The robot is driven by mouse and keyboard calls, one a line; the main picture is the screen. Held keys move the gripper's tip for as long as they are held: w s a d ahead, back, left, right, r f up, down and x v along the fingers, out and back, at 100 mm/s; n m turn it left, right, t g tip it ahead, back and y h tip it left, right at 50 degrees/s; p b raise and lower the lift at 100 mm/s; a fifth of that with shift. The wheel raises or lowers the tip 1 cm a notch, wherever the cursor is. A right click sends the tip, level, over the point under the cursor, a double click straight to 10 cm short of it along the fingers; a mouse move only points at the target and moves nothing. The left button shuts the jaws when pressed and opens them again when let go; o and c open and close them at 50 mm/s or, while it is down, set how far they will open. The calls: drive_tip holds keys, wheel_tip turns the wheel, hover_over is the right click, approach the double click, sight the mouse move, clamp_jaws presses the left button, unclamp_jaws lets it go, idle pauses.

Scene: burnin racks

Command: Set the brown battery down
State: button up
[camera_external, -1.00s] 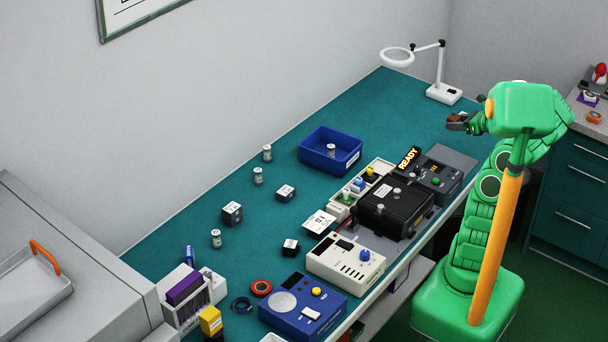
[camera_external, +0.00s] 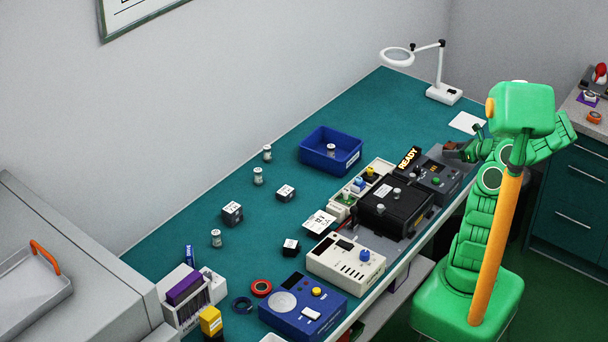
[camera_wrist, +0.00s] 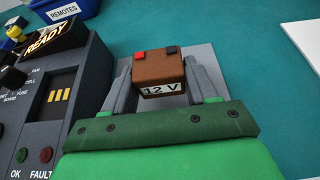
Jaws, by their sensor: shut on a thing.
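The brown battery (camera_wrist: 158,68) is a small box with a "12 V" label and a red and a black terminal on top. It sits between the two fingers of my gripper (camera_wrist: 160,85) in the wrist view. My gripper is shut on it. In the external view the battery (camera_external: 453,150) shows small at the end of my arm, near the right end of the bench by the READY tester (camera_external: 437,176). Behind it in the wrist view is a grey flat surface (camera_wrist: 207,56). I cannot tell whether the battery touches it.
In the wrist view the tester with its READY sign (camera_wrist: 48,38) stands close on the left, and a white sheet (camera_wrist: 306,40) lies on the right. Teal bench top (camera_wrist: 245,60) is clear between. The blue REMOTES bin (camera_external: 316,160) and a magnifier lamp (camera_external: 443,94) stand farther off.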

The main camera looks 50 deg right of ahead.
sight(451, 164)
drive_tip(key=shift+f, duration=1.9)
drive_tip(key=o, duration=1.2)
drive_tip(key=shift+f, duration=0.1)
drive_tip(key=shift+c, duration=0.2)
drive_tip(key=shift+v, duration=6.05)
